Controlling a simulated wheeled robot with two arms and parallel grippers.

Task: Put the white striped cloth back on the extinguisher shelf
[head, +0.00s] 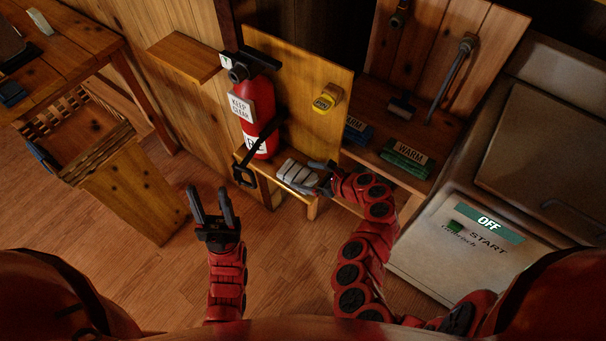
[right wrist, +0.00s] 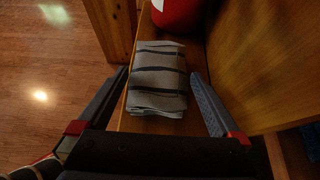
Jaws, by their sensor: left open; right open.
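The white striped cloth (head: 296,173) lies folded on the small wooden extinguisher shelf (head: 312,207), beside the foot of the red extinguisher (head: 262,100). In the right wrist view the cloth (right wrist: 157,85) is pale grey with dark stripes and lies flat on the wood. My right gripper (head: 318,178) is open at the cloth's right end. In the right wrist view its fingers stand on either side of the cloth's near part, with gaps showing; I cannot tell their height over the shelf. My left gripper (head: 211,205) is open and empty above the floor.
Folded blue (head: 357,131) and green (head: 407,153) cloths lie on a shelf to the right. A white appliance (head: 470,245) stands right. A wooden crate (head: 140,195) stands left; floor between is clear.

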